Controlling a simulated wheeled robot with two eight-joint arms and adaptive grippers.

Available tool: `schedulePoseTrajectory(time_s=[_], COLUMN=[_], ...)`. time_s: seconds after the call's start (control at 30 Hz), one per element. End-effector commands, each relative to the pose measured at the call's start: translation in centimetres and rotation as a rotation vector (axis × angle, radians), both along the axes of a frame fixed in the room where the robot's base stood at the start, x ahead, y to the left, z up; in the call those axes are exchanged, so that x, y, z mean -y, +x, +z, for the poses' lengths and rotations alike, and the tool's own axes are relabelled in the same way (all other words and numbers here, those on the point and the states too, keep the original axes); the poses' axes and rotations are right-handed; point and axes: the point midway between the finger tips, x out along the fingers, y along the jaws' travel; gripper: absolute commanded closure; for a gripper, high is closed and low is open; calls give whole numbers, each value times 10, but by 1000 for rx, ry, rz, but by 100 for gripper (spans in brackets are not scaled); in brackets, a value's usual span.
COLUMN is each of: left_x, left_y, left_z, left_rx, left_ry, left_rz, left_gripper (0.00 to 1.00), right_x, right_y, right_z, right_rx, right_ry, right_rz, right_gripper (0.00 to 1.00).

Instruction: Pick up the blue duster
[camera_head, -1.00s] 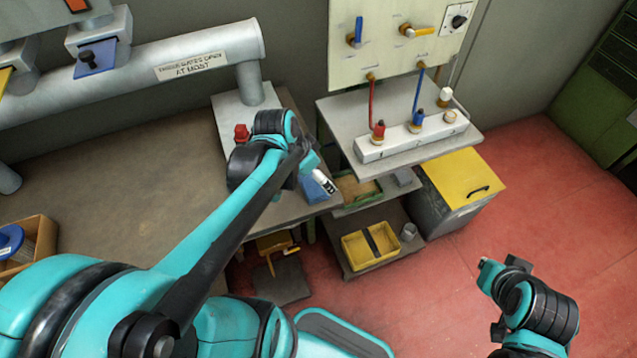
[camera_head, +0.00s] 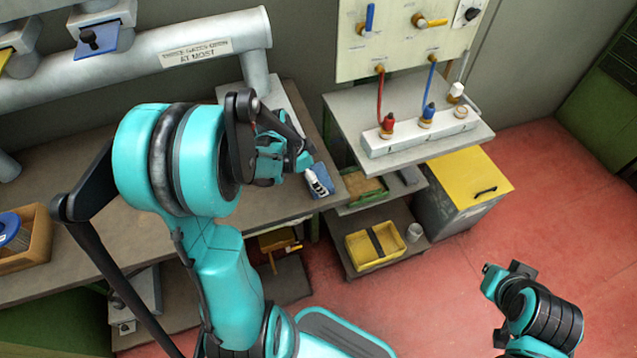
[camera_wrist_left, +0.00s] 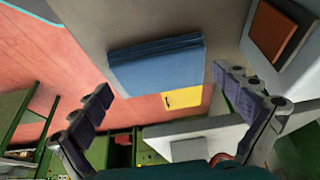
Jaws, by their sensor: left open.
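The blue duster (camera_head: 327,189) lies near the right end of the workbench, partly hidden by my left gripper (camera_head: 318,183) in the head view. In the left wrist view the duster (camera_wrist_left: 155,68) is a flat blue block on the grey bench top. My left gripper (camera_wrist_left: 163,82) is open, with one finger to each side of the duster in that picture. Nothing is between its fingers that I can see as held; whether the fingers touch the duster I cannot tell. My right arm shows at the lower right of the head view, but its gripper cannot be made out.
The workbench (camera_head: 60,165) runs under a grey pipe (camera_head: 130,68). A wooden box (camera_head: 38,245) stands on its left end. Right of the bench are a shelf with a white rail (camera_head: 410,136), a yellow tray (camera_head: 362,252) and a yellow-lidded bin (camera_head: 465,178). Red floor is free at right.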

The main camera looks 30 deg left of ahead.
Motion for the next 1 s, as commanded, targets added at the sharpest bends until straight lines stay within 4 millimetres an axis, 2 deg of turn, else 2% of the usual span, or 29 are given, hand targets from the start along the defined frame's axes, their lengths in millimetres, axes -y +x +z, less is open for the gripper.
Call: schedulePoseTrajectory(time_s=[0.03, 0.23, 0.27, 0.3, 0.37, 0.47, 0.5, 0.77, 0.87, 1.0], left_x=[1, 2, 2, 2, 2, 2, 2, 1, 2, 2], left_y=[2, 2, 1, 1, 1, 1, 1, 1, 1, 1], left_z=[-5, -4, -4, -4, -4, -4, -4, 0, 8, 31], left_rx=[0, 0, 0, 0, 0, 0, 0, 0, 0, 0], left_ry=[0, 0, 0, 0, 0, 0, 0, 0, 0, 0], left_rz=[-1, 0, 0, 0, 0, 0, 0, 0, 0, 0], left_gripper=[0, 0, 5, 16, 30, 30, 34, 34, 34, 34], right_x=[0, 0, 0, 0, 0, 0, 0, 0, 0, 0], right_y=[0, 0, 0, 0, 0, 0, 0, 0, 0, 0], right_z=[-3, -1, -1, -1, -1, -1, -1, 1, 5, 18], right_rx=[0, 0, 0, 0, 0, 0, 0, 0, 0, 0], right_ry=[0, 0, 0, 0, 0, 0, 0, 0, 0, 0], right_rz=[0, 0, 0, 0, 0, 0, 0, 0, 0, 0], right_gripper=[100, 100, 100, 100, 100, 100, 100, 100, 100, 100])
